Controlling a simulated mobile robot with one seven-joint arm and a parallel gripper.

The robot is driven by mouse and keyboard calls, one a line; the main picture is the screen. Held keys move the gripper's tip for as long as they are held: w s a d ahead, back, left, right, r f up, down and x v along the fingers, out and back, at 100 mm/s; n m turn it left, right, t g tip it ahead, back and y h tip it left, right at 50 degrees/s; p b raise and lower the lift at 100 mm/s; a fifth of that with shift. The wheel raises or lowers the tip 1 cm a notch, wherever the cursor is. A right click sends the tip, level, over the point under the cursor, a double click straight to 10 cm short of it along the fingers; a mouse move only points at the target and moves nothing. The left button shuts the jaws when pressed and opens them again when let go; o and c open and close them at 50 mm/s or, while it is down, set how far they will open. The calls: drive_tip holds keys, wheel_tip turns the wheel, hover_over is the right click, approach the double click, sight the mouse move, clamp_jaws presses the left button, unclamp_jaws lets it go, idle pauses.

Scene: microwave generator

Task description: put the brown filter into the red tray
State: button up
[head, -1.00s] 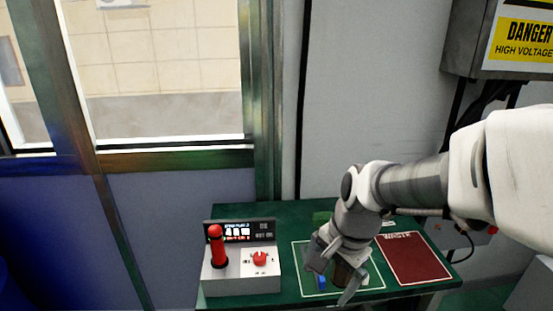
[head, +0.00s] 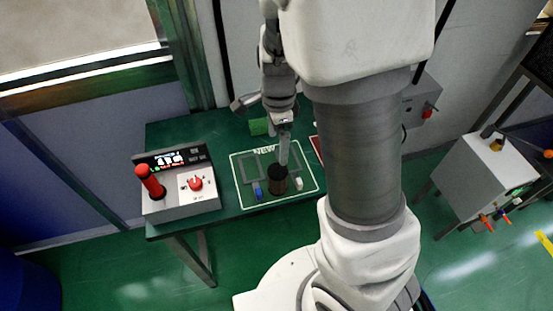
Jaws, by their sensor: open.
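The brown filter (head: 278,180) is a dark brown cylinder standing upright on the green area marked NEW (head: 240,190) of the table. My gripper (head: 284,143) is open, pointing down just behind and above the filter. A finger comes close to the filter's top edge; I cannot tell whether it touches. The red tray (head: 317,147) shows only as a thin red strip right of the NEW area. My own arm hides the rest of it.
A control box (head: 178,188) with a red lever and red knob stands at the table's left. A small blue piece (head: 257,191) and a white piece (head: 299,184) flank the filter. A grey cabinet (head: 484,175) stands at the right.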

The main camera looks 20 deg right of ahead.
sight(278, 180)
wheel_tip(278, 180, down, 17)
drive_tip(key=b, duration=0.4)
drive_tip(key=shift+c, duration=0.3)
drive_tip(key=c, duration=1.5)
drive_tip(key=shift+r, duration=0.1)
